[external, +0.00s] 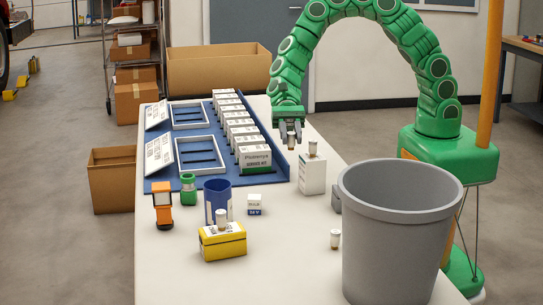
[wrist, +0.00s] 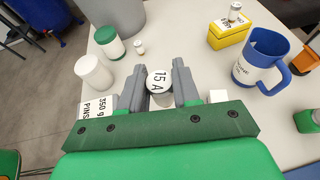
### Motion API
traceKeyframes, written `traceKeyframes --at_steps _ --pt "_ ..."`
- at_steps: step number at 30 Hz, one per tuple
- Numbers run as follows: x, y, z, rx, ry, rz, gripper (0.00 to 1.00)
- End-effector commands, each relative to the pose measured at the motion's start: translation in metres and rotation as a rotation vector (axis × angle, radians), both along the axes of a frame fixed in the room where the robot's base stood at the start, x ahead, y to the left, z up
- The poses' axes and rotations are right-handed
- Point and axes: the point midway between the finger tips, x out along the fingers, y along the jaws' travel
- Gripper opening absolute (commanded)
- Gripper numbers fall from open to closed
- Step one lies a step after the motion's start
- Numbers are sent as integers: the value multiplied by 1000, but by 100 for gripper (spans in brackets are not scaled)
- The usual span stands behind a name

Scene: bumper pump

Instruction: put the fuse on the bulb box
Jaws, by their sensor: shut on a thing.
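My gripper (external: 289,122) is shut on the fuse (external: 291,141), a small pale cylinder held upright above the table. In the wrist view the fuse (wrist: 159,81) shows its round white top marked "15 A" between the two fingers (wrist: 159,88). A small white box with a blue band (external: 254,204) stands on the table in front of and left of my gripper; its print is small but looks like the bulb box. Its top is bare. A white corner right of the fingers in the wrist view may be this box (wrist: 217,96).
A yellow box (external: 222,242) and a tall white box (external: 312,174) each carry a small cylinder; another stands on the table (external: 335,238). A blue mug (external: 217,199), an orange item (external: 163,208) and a large grey bin (external: 400,235) stand nearby. A blue tray holds several boxes behind.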

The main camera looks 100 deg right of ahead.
Motion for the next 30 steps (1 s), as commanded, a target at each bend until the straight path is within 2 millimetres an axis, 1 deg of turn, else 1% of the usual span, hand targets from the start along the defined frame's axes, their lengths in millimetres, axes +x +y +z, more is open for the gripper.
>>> traceKeyframes --at_steps 1,15,27,30 --pt "7 2 -4 -2 0 1 2" --pt "66 17 -31 -2 -1 2 2" --pt "96 25 -70 -3 2 1 2" --pt "101 27 -77 -1 2 1 2"
